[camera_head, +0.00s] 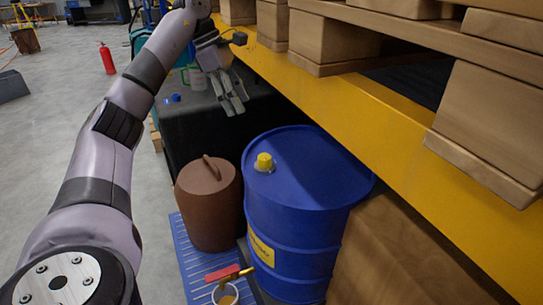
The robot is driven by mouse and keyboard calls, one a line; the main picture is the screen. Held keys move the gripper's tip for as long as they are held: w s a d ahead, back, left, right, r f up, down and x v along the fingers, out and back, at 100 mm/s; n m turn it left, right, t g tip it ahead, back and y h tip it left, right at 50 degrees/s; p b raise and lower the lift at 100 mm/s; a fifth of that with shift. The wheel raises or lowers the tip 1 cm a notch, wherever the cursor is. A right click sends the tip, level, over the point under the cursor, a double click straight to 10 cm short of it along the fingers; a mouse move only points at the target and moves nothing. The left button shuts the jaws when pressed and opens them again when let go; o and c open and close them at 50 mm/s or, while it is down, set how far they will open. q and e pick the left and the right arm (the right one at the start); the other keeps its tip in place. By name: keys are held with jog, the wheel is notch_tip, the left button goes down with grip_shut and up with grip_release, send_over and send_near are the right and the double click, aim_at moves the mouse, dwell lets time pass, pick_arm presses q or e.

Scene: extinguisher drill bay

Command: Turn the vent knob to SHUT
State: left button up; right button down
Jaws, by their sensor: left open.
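A yellow knob (264,162), which appears to be the vent knob, stands on the top of a blue drum (300,215) near its left edge. I see no SHUT marking, and its setting cannot be read from here. My left arm comes in from the left and reaches up the picture. My left gripper (236,97) is open, with its fingers pointing down, well above and left of the knob in the picture and apart from it. Nothing shows between its fingers. My right gripper is not in view.
A brown lidded can (209,203) stands left of the drum on a blue slatted platform (184,248). A red-handled tap (229,273) shows low on the drum above a small cup. A yellow rack beam (400,150) with pallets and boxes overhangs the right side.

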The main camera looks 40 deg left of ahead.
pick_arm(q)
jog(key=b, duration=0.2)
send_near(264, 157)
jog(key=x, duration=0.9)
jog(key=shift+p, duration=0.4)
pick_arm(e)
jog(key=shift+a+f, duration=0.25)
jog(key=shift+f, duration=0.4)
pick_arm(q)
jog(key=shift+c, duration=0.2)
jog(key=c, duration=0.8)
jog(key=shift+a, duration=0.1)
jog(key=shift+c, duration=1.4)
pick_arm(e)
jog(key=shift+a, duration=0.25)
